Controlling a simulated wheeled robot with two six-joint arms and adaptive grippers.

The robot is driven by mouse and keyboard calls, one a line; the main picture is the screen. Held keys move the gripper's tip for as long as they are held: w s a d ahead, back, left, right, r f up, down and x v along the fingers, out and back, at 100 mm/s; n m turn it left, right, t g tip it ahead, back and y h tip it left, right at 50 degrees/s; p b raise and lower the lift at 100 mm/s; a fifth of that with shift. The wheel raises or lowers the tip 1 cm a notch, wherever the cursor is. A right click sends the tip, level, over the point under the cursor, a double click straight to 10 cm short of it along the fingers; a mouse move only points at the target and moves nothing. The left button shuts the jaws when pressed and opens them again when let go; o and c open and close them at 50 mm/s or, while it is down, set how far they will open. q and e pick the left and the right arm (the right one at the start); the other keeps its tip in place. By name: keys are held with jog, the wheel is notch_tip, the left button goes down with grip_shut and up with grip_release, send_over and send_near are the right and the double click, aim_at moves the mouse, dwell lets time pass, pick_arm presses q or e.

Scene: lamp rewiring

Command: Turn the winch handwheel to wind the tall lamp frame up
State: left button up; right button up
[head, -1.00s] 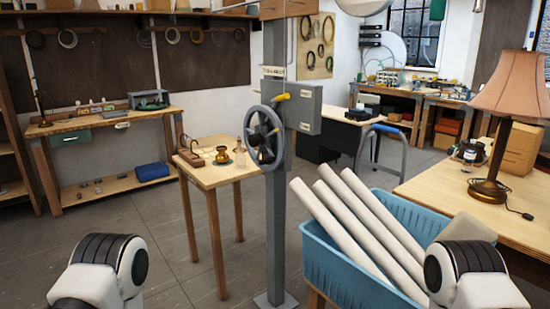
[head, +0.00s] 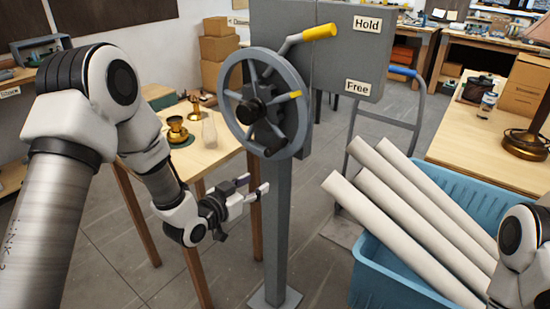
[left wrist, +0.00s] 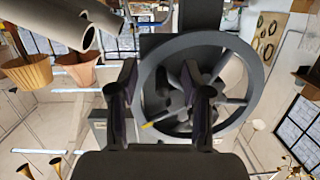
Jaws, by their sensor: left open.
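The winch handwheel (head: 253,108) is a grey spoked wheel on the front of a grey upright post (head: 277,230). A short yellow-tipped piece (head: 294,94) shows at its right. A yellow-gripped lever (head: 318,32) above slants up towards the "Hold" label; "Free" is lower on the grey box (head: 345,60). My left gripper (head: 254,187) is open and empty, below the wheel. In the left wrist view the wheel (left wrist: 228,95) shows beyond the open fingers (left wrist: 163,100); contact is unclear. The tall lamp frame is not identifiable here. My right gripper is out of view.
A small wooden table (head: 215,150) with brass parts stands left of the post. A blue crate (head: 385,283) holding white tubes (head: 425,215) is at the right, close to the post. A bench with a lamp (head: 527,140) lies further right.

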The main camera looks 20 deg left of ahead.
aim_at(266, 153)
pick_arm(q)
jog(key=shift+m+t+h, duration=0.5)
jog(key=shift+t+h, duration=0.1)
jog(key=shift+t, duration=0.3)
jog(key=w+r, duration=0.1)
jog(key=r, duration=0.3)
jog(key=w+r, duration=0.1)
jog(key=r, duration=0.1)
jog(key=shift+w+a, duration=0.1)
jog(key=shift+w, duration=0.2)
jog(key=shift+w+d+r+p, duration=0.15)
jog(key=shift+w+d+p, duration=0.2)
jog(key=shift+w+d, duration=0.15)
jog(key=shift+w+d+r+p, duration=0.15)
jog(key=shift+w+d+p, duration=0.2)
jog(key=shift+w, duration=0.15)
jog(key=x, duration=0.4)
jog(key=shift+w+a+f+p, duration=0.2)
jog(key=shift+w+f+p, duration=0.15)
jog(key=shift+f, duration=0.05)
jog(key=shift+s, duration=0.15)
grip_shut()
